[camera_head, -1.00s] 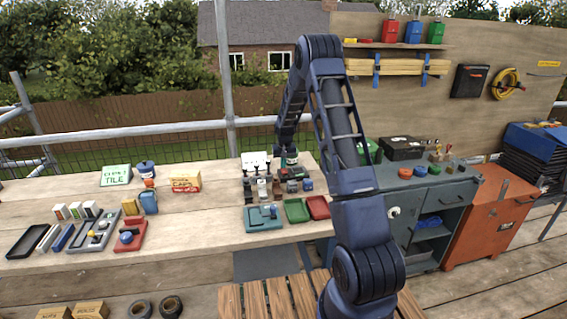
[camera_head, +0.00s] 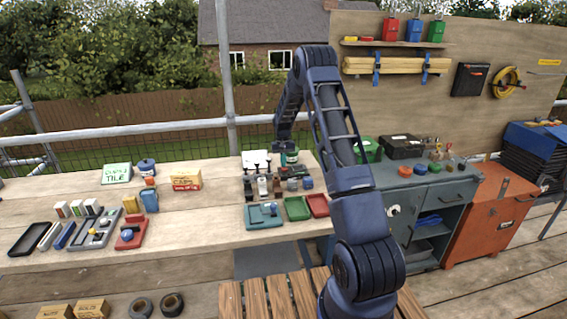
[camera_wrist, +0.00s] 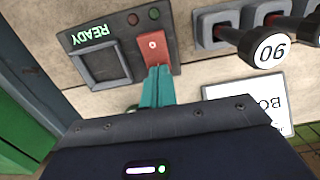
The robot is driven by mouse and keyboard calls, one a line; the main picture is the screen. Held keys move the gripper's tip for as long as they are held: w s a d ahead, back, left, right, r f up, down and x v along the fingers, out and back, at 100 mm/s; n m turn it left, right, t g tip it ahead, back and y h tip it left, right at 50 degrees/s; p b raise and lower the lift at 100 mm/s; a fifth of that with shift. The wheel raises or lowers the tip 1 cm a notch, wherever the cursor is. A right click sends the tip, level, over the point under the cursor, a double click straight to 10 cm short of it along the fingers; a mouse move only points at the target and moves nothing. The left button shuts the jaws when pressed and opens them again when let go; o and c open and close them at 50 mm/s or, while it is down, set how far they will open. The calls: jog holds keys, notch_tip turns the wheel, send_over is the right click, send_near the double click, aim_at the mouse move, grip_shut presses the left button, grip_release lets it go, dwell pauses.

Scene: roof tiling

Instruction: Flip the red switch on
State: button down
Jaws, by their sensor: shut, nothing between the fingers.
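The red switch (camera_wrist: 152,48) is a rocker with a small white ring mark, set in a dark panel (camera_wrist: 112,44) in the wrist view. My gripper (camera_wrist: 156,72) has teal fingers that are shut with nothing between them. The fingertips overlap the lower end of the switch in the picture; I cannot tell whether they press on it. Which way the rocker is tilted is also hard to tell. In the head view the switch is too small or hidden to make out, near my arm's end over the bench.
In the head view, green (camera_head: 297,208) and red (camera_head: 317,205) trays lie nearby.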

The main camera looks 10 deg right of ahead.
jog(key=shift+s+f, duration=0.35)
jog(key=shift+f, duration=0.25)
jog(key=shift+s, duration=0.25)
jog(key=shift+s+r, duration=0.15)
jog(key=shift+s, duration=0.25)
notch_tip(320, 180, up, 14)
jog(key=w, duration=0.2)
jog(key=s+d+r+t, duration=0.1)
jog(key=s+r, duration=1)
jog(key=r, duration=0.3)
jog(key=s+d+r+t, duration=0.1)
jog(key=s+r, duration=0.2)
jog(key=s, duration=0.6)
jog(key=s+r+t, duration=0.1)
jog(key=s+r, duration=0.3)
jog(key=s, duration=0.6)
jog(key=s+d+r+t, duration=0.1)
jog(key=s+r, duration=0.2)
jog(key=s, duration=0.6)
jog(key=s+f+t, duration=0.1)
jog(key=s+f, duration=0.2)
jog(key=s, duration=1.1)
jog(key=shift+s+d+f, duration=0.35)
jog(key=shift+d+f, duration=0.05)
